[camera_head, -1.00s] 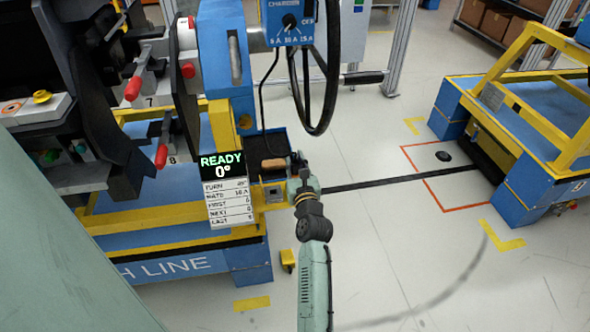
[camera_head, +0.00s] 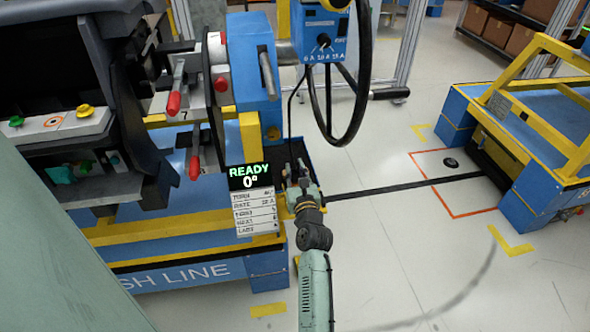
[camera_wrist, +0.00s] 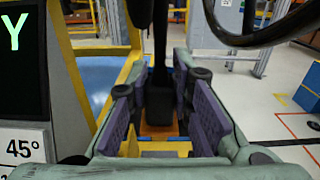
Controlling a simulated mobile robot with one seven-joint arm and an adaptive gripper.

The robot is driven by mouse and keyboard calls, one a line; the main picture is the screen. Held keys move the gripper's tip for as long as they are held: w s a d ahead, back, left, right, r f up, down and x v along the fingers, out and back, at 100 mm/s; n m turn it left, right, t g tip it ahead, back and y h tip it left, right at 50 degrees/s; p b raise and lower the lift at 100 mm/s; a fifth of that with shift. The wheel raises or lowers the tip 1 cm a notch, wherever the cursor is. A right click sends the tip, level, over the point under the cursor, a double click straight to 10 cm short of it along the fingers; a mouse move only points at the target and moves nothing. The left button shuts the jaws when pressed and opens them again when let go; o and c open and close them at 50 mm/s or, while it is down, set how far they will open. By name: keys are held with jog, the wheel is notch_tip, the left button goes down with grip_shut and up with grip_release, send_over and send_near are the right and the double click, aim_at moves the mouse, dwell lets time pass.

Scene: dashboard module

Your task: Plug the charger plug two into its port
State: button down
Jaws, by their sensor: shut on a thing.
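A black plug (camera_wrist: 159,104) with a black cable rising from it (camera_wrist: 160,45) sits between my gripper's purple finger pads in the wrist view. My gripper (camera_wrist: 158,100) is shut on this plug. In the head view my gripper (camera_head: 299,172) is over the dark tray (camera_head: 313,152) just right of the READY sign, and the plug is too small and covered to make out. The black cable (camera_head: 292,110) runs down from the blue charger box (camera_head: 322,40) towards the tray. I cannot make out which opening is the plug's port.
The READY sign (camera_head: 249,177) stands close left of my gripper. A black handwheel (camera_head: 340,100) is above and right. Red-handled clamps (camera_head: 174,102) and a panel with coloured knobs (camera_head: 62,123) are at left.

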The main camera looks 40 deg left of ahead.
aim_at(295, 184)
jog(key=shift+p, duration=0.4)
notch_tip(295, 184, down, 6)
jog(key=b, duration=0.4)
jog(key=shift+r, duration=0.1)
jog(key=shift+p, duration=0.45)
dwell(1.8)
jog(key=shift+f+b, duration=1.25)
jog(key=shift+f, duration=0.35)
jog(key=c, duration=1.4)
grip_release()
jog(key=shift+o, duration=0.3)
